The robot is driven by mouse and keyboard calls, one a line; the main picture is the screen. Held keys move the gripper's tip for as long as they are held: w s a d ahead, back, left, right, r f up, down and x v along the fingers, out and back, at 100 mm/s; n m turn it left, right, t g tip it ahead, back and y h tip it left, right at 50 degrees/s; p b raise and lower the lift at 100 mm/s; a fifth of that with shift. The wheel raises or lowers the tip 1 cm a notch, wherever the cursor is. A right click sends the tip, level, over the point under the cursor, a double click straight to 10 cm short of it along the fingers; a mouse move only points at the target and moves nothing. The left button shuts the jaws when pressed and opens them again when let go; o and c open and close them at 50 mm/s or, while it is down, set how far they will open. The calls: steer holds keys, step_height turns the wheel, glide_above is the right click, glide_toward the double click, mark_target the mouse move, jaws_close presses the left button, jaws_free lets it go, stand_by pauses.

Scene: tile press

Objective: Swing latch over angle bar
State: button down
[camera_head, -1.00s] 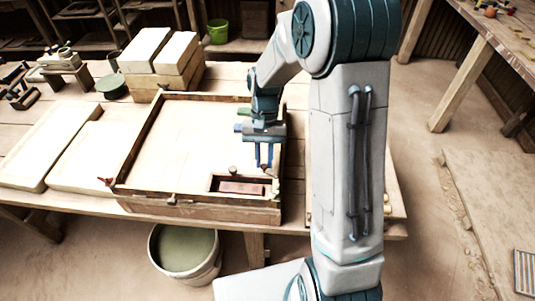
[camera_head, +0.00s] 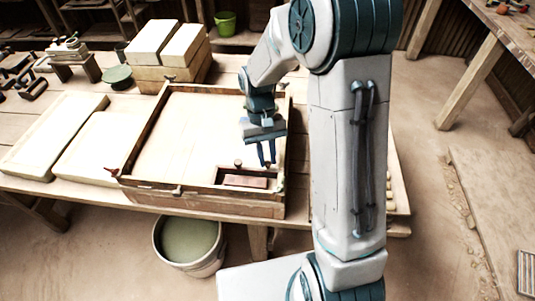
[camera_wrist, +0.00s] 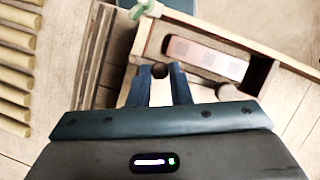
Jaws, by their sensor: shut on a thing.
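My gripper (camera_head: 266,163) points down over the front right part of the wooden press frame (camera_head: 230,204). In the wrist view my gripper (camera_wrist: 160,75) has its two blue fingers shut on a small dark round knob (camera_wrist: 160,71), which looks like the latch's knob. The latch's arm is not clearly seen behind the fingers. A reddish-brown block (camera_head: 245,181) lies in a narrow slot at the frame's front right; it also shows in the wrist view (camera_wrist: 205,55). I cannot make out the angle bar for certain.
A second dark knob (camera_head: 238,163) stands behind the slot. A green piece (camera_wrist: 144,36) sits at the frame corner. Pale boards (camera_head: 52,135) lie to the left, stacked blocks (camera_head: 170,70) behind. A bucket (camera_head: 189,245) stands on the floor in front of the bench.

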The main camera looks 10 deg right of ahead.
steer(key=c, duration=1.3)
jaws_free()
steer(key=shift+c, duration=0.2)
steer(key=v, duration=1.3)
steer(key=shift+r, duration=0.4)
steer(key=s+d+t, duration=0.2)
steer(key=s+t, duration=0.1)
steer(key=s, duration=0.6)
steer(key=s+d+r+m+t, duration=0.1)
steer(key=s+d+t, duration=0.2)
steer(key=s, duration=0.6)
steer(key=shift+t, duration=0.8)
